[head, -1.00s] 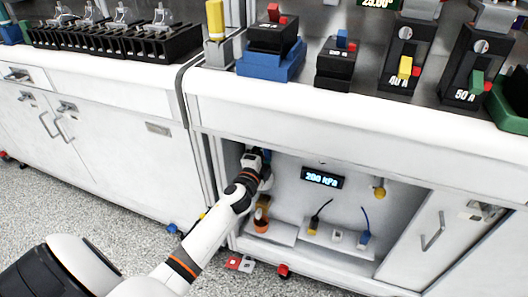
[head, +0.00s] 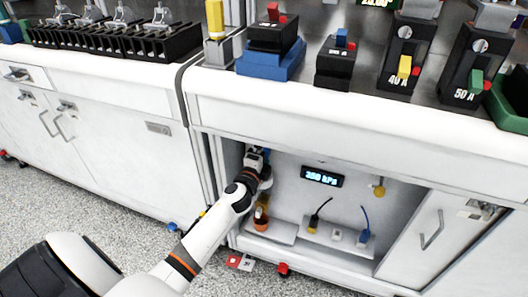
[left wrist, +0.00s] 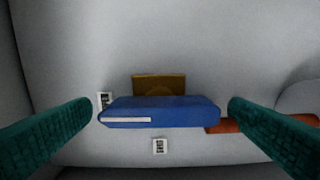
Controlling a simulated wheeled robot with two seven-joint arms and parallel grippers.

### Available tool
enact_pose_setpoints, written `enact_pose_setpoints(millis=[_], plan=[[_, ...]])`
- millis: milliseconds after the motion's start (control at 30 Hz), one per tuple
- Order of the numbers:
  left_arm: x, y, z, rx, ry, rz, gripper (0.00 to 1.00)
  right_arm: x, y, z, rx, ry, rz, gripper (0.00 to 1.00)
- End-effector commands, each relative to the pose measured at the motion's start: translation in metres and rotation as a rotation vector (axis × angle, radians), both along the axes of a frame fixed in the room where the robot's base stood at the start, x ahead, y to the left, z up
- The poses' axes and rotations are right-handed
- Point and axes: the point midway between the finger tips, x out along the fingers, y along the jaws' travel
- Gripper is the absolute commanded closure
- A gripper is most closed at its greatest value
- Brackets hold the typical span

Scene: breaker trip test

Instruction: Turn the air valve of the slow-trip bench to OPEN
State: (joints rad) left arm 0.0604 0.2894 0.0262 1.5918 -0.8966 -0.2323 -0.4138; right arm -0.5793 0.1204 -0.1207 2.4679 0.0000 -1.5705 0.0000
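The air valve's blue handle (left wrist: 165,112) lies level across the left wrist view, with a white stripe on its left part. A brass body (left wrist: 159,86) shows behind it. One small white label (left wrist: 105,100) is at the handle's left end and another (left wrist: 160,146) is below its middle; I cannot read their text. My left gripper (left wrist: 160,106) is open, its green fingers on either side of the handle's ends with narrow gaps. In the head view my left gripper (head: 256,158) reaches into the bench's open compartment and hides most of the valve.
A lit pressure display (head: 322,177) is on the compartment's back wall, with a brass knob (head: 378,187) to its right. Plugs with black and blue cords stand on a white ledge (head: 338,238) below. Breakers stand on the bench top (head: 370,110). An orange part (left wrist: 222,126) is behind my right finger.

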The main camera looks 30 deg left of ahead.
Motion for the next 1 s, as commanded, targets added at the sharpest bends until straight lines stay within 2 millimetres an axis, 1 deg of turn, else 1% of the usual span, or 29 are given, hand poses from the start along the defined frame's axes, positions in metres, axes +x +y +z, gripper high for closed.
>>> enact_pose_setpoints(millis=[267,367,467,533,700,800,900,1000], plan=[[-0.001,0.0,0.0,-0.003,-0.001,0.001,0.01,0.0,0.0,0.0,0.0,0.0,0.0,0.64],[-0.008,-0.002,0.0,-0.003,0.0,0.001,0.01,0.001,0.0,0.001,0.0,-0.003,0.0,0.64],[-0.022,-0.005,0.0,-0.004,0.001,0.001,0.01,0.003,0.0,-0.002,0.001,-0.004,0.0,0.64],[-0.036,-0.009,0.0,-0.005,0.002,0.001,0.01,0.007,0.001,-0.013,0.002,0.005,-0.001,0.64],[-0.073,-0.017,0.0,-0.006,0.002,0.002,0.01,0.01,0.002,-0.02,0.002,0.005,-0.001,0.64],[-0.091,-0.022,-0.001,-0.004,0.001,0.001,0.01,0.011,0.002,-0.023,0.001,0.006,-0.002,0.64],[-0.104,-0.025,-0.001,-0.003,0.001,0.001,0.01,0.01,0.001,-0.025,0.0,0.011,-0.001,0.64],[-0.113,-0.027,0.0,-0.003,0.0,0.002,0.01,0.01,0.002,-0.025,0.0,0.011,-0.001,0.64]])
